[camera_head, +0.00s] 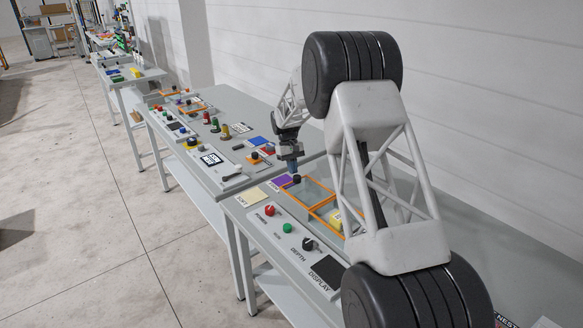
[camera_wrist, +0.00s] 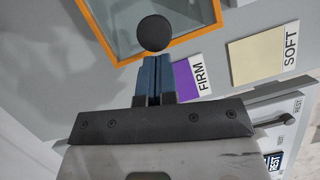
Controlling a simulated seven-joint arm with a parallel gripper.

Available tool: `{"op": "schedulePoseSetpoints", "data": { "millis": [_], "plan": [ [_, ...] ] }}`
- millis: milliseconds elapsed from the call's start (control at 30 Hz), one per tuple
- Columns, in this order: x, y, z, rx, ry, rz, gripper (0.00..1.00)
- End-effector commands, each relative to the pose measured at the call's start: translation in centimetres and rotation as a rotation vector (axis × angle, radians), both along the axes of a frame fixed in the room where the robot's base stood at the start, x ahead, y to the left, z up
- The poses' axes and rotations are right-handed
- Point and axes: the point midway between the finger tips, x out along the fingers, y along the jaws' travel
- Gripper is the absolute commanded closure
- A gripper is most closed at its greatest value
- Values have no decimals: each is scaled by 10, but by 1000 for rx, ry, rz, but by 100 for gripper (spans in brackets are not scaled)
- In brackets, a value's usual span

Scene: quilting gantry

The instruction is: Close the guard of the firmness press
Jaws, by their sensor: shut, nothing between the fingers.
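The firmness press stands on the near table, with an orange-framed clear guard (camera_head: 318,207) on its top. The guard's frame also shows in the wrist view (camera_wrist: 191,38). A round black knob (camera_wrist: 154,33) sits at the frame's near edge; it also shows in the head view (camera_head: 296,179). My gripper (camera_wrist: 155,60) is shut and empty, its blue fingers pointing at the knob. In the head view my gripper (camera_head: 293,170) is right by the knob. I cannot tell whether they touch. My arm hides the right part of the press.
Purple FIRM (camera_wrist: 187,80) and cream SOFT (camera_wrist: 257,52) pads lie beside the guard. A red button (camera_head: 269,210), a green button (camera_head: 287,228), a DEPTH knob (camera_head: 308,243) and a dark display (camera_head: 327,270) line the front. Another cluttered table (camera_head: 225,160) adjoins.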

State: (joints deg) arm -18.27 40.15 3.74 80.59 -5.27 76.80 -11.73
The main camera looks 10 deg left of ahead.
Motion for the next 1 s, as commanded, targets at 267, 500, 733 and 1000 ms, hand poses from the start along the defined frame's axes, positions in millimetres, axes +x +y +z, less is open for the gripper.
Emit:
{"op": "schedulePoseSetpoints", "data": {
  "millis": [267,500,733,1000],
  "plan": [
    [0,0,0,0,0,0,100],
    [-5,-5,0,0,0,-1,100],
    [-20,-21,1,0,0,-1,100],
    [-51,-50,0,0,1,0,100]
  ]
}}
